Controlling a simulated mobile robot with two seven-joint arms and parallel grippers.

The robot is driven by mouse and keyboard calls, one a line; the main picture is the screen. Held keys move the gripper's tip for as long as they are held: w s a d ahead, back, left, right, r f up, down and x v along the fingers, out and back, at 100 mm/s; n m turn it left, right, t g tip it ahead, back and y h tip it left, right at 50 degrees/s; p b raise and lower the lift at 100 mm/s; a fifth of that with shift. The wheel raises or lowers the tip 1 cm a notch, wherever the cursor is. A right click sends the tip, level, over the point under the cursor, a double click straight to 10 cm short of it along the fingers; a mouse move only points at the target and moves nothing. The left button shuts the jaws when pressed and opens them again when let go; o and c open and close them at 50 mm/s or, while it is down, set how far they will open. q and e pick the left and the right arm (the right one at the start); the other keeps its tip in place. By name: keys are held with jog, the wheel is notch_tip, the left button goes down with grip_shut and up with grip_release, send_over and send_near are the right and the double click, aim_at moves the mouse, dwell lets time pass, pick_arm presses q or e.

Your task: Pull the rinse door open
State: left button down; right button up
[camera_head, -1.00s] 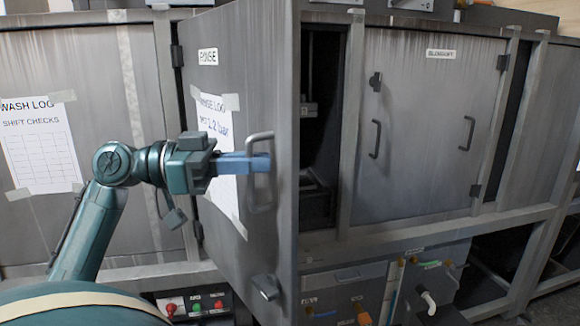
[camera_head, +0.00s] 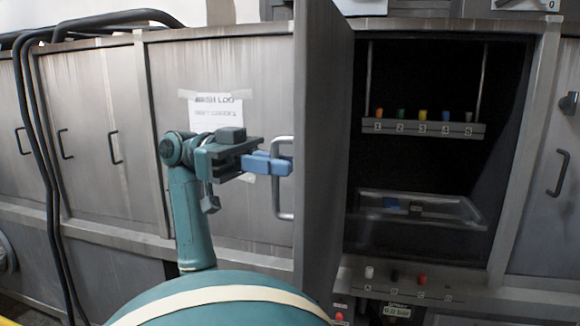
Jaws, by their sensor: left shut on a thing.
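The rinse door (camera_head: 327,190) stands swung out and shows nearly edge-on in the middle of the head view. Its face and label are mostly turned out of sight. Its bar handle (camera_head: 284,208) is a grey vertical loop on the left side of the door. My left gripper (camera_head: 287,165) reaches in from the left, its blue fingers shut on the upper part of this handle. My right gripper is not in view.
Right of the door is an open dark compartment with a rack of colored, numbered pegs (camera_head: 423,129) and a clear tray (camera_head: 465,214) holding a few small items. A closed panel with a paper log (camera_head: 214,112) stands behind my left arm. Black hoses (camera_head: 45,150) hang at far left.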

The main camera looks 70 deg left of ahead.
pick_arm(q)
jog(key=c, duration=1.9)
grip_release()
jog(key=shift+b+v, duration=2)
jog(key=shift+v, duration=4.55)
jog(key=shift+r, duration=0.1)
